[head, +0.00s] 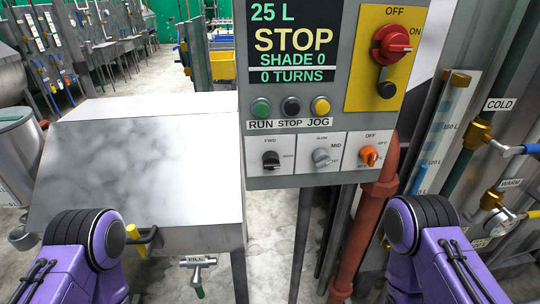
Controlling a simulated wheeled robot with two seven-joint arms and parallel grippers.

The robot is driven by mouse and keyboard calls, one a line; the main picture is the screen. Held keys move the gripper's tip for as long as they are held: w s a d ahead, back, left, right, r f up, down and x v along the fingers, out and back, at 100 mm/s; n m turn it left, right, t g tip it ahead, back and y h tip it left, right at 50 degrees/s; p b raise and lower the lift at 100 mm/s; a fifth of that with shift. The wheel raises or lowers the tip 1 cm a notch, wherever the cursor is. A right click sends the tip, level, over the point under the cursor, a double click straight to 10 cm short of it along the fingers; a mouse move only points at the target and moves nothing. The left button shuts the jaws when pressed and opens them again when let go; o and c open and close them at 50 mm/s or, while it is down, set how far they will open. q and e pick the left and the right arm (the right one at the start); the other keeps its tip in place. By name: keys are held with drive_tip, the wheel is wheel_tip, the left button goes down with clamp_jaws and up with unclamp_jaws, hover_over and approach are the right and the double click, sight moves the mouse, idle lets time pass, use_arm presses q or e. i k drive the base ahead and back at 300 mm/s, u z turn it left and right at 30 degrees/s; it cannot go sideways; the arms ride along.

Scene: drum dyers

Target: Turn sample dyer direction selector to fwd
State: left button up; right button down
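The black direction selector knob (270,160) is the leftmost of three knobs on the lower row of the grey control panel (285,183). FWD is printed above it, and a smaller label to its right is too small to read. I cannot tell for sure which label the knob points at. The display (292,40) reads 25 L, STOP, SHADE 0 and 0 TURNS. My purple arms show at the bottom left and bottom right, below and to either side of the panel. Neither gripper is in view.
Green, black and yellow buttons (320,106) sit above the knobs. A grey MID knob (321,158) and an orange knob (369,156) are to the right. A red switch (392,44), a red-brown pipe (353,235) and a large metal housing (140,165) are near.

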sight(271, 160)
drive_tip(key=u, duration=2.4)
drive_tip(key=k, duration=0.95)
drive_tip(key=z, duration=1.75)
drive_tip(key=i, duration=0.5)
